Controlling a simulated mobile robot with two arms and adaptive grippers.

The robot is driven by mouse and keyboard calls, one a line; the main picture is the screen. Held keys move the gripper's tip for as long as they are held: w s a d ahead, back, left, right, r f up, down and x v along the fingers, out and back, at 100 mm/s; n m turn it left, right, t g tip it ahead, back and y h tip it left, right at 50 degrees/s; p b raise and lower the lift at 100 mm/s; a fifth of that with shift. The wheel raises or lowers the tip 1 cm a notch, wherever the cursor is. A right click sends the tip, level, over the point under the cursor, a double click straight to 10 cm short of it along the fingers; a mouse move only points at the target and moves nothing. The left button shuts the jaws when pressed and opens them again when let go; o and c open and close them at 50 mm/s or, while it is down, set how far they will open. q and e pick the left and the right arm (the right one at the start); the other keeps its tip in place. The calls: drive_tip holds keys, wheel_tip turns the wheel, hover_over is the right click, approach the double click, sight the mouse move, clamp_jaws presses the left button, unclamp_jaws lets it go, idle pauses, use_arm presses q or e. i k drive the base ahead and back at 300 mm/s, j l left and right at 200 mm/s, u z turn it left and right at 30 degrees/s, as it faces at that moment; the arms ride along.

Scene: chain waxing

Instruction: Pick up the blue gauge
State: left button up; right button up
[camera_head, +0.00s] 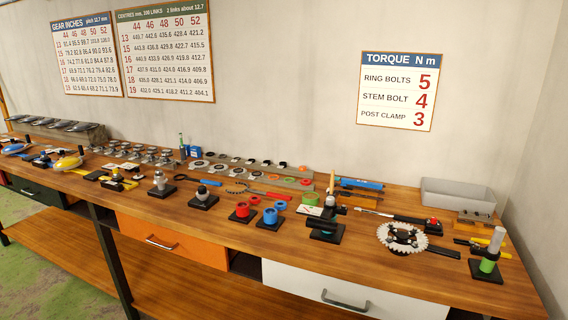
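No label or marking picks out a gauge, and several blue things lie on the long wooden workbench (225,228). A flat blue bar-shaped tool (361,184) lies at the back of the bench, right of centre, in a group of slim dark tools. It looks most like a gauge, but I cannot be sure. A dark tool with a blue handle (208,182) lies left of centre. Neither of my grippers shows in this view.
A grey bin (457,197) stands at the back right. A toothed chainring (401,238) on a dark stand and a green-and-white post (489,258) stand front right. An orange drawer (172,243) and a white drawer (350,296) are under the bench. The bench top is crowded.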

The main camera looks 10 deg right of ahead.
sight(346, 181)
drive_tip(key=i+l+z, duration=0.45)
drive_tip(key=i+l, duration=0.4)
